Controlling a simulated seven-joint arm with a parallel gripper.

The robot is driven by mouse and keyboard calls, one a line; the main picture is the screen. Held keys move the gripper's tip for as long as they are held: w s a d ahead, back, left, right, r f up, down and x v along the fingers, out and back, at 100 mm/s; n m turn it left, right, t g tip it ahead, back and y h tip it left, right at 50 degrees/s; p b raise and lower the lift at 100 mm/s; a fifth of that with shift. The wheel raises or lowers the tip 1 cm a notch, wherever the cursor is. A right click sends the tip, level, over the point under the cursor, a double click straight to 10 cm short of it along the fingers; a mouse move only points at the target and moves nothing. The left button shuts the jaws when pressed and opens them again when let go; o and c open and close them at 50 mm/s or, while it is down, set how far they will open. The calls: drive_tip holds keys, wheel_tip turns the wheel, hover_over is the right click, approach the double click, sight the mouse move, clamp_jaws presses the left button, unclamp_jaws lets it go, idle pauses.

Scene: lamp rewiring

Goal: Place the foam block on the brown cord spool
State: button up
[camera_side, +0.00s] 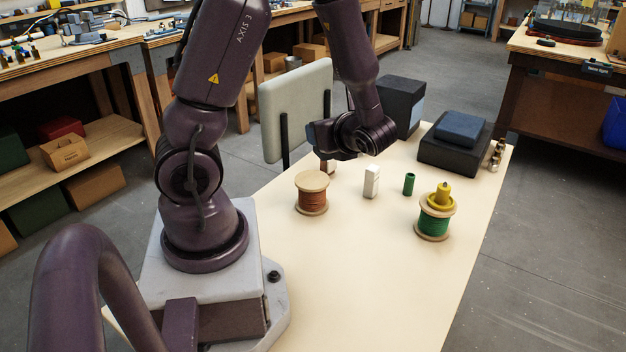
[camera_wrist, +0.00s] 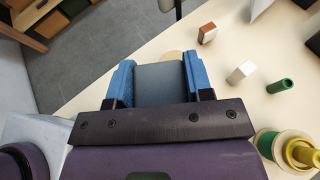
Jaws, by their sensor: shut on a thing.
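My gripper (camera_wrist: 160,78) is shut on a grey block, which I take to be the foam block (camera_wrist: 160,85), held between its two blue finger pads. In the side view my gripper (camera_side: 323,137) is above the table, behind and a little above the brown cord spool (camera_side: 312,199); the held block is hard to make out there. The brown spool stands upright with a bare pale top. In the wrist view only a pale edge of what looks like its top (camera_wrist: 172,56) shows past the block, which hides the rest.
A white block (camera_side: 372,181), a green cylinder (camera_side: 409,184) and a green cord spool (camera_side: 433,222) with a yellow piece on top stand to the right. A brown-and-white block (camera_wrist: 207,33) stands behind. A black box (camera_side: 452,152) bears a blue block (camera_side: 460,128). The front table is clear.

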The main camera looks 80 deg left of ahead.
drive_tip(key=s+r+n+g+h, duration=0.1)
drive_tip(key=s+n+g+h, duration=0.1)
drive_tip(key=s+n+g, duration=0.35)
drive_tip(key=h, duration=0.1)
hover_over(309, 178)
drive_tip(key=shift+n+g, duration=0.35)
drive_tip(key=shift+g, duration=0.1)
drive_tip(key=f, duration=0.8)
drive_tip(key=shift+s+d+f, duration=0.25)
drive_tip(key=shift+d+f, duration=0.05)
drive_tip(key=shift+f, duration=0.1)
drive_tip(key=shift+w+a+f, duration=0.1)
drive_tip(key=shift+a+f, duration=0.05)
drive_tip(key=shift+f, duration=0.05)
drive_tip(key=shift+w+a+f+h, duration=0.15)
drive_tip(key=shift+f+h, duration=0.15)
drive_tip(key=shift+f, duration=1.45)
drive_tip(key=shift+f, duration=0.15)
drive_tip(key=o, duration=0.9)
